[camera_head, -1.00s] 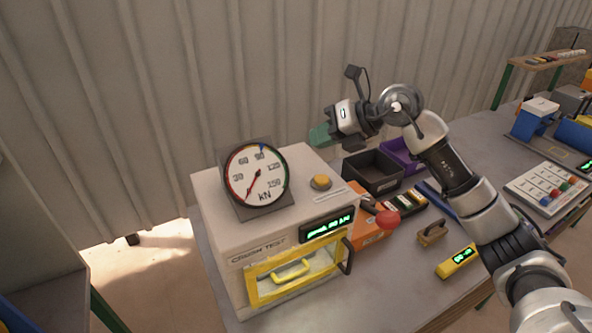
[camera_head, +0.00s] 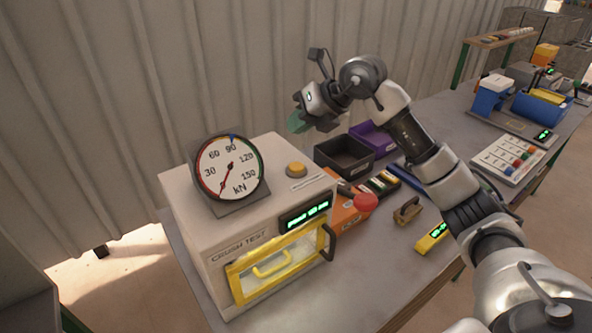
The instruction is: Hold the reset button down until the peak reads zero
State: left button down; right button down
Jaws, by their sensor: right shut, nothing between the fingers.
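The yellow reset button (camera_head: 296,169) is on top of the white crush test machine (camera_head: 185,205), at its right side. My right gripper (camera_head: 297,123) is above and behind the button, apart from it, shut and empty with greenish fingertips. The round kN gauge (camera_head: 229,168) stands on the machine; its red needle points to the lower left, near the low end, and a blue marker sits near 90. The green display (camera_head: 306,214) on the front is lit, but its peak reading is too small to read. My left gripper is not in view.
A yellow-framed door (camera_head: 280,262) with a dark handle closes the machine's front. A red knob (camera_head: 364,203), a black bin (camera_head: 344,154) and a purple bin (camera_head: 374,138) are to the right. A wooden-handled block (camera_head: 407,211) and yellow meter (camera_head: 432,236) lie on the bench.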

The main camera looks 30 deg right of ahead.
aim_at(298, 165)
notch_tip(298, 165, down, 6)
jog(key=b, duration=0.4)
jog(key=shift+f, duration=0.25)
dwell(0.9)
jog(key=shift+f, duration=0.1)
dwell(0.6)
jog(key=shift+f+b, duration=0.3)
jog(key=shift+b, duration=0.05)
jog(key=shift+f+b, duration=0.35)
jog(key=shift+f, duration=0.2)
dwell(0.6)
jog(key=shift+r, duration=0.1)
dwell(1.8)
jog(key=shift+r+p, duration=0.7)
jog(key=shift+r, duration=0.2)
